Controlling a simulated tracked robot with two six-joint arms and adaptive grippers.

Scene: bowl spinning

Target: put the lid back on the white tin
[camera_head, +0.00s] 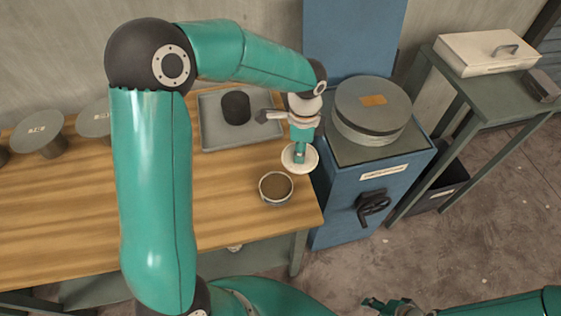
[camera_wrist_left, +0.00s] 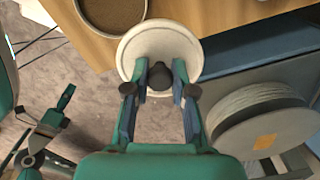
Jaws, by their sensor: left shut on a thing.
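The white tin (camera_head: 275,188) stands open near the table's right edge, with brown contents showing inside. It also shows at the top of the left wrist view (camera_wrist_left: 110,14). My left gripper (camera_head: 299,151) is shut on the dark knob of the round white lid (camera_head: 290,160). The lid (camera_wrist_left: 137,42) is held beside the tin, behind and right of it in the head view, near the table edge and apart from the tin's mouth. My right gripper (camera_head: 388,304) is low at the bottom of the head view, away from the table, and looks open and empty.
A grey tray (camera_head: 218,142) with a dark cylinder (camera_head: 235,107) lies behind the tin. A blue cabinet (camera_head: 340,205) bearing a round drum (camera_head: 372,108) stands close to the right. Grey spools (camera_head: 38,130) are at the left. The table (camera_head: 60,220) in front is mostly bare.

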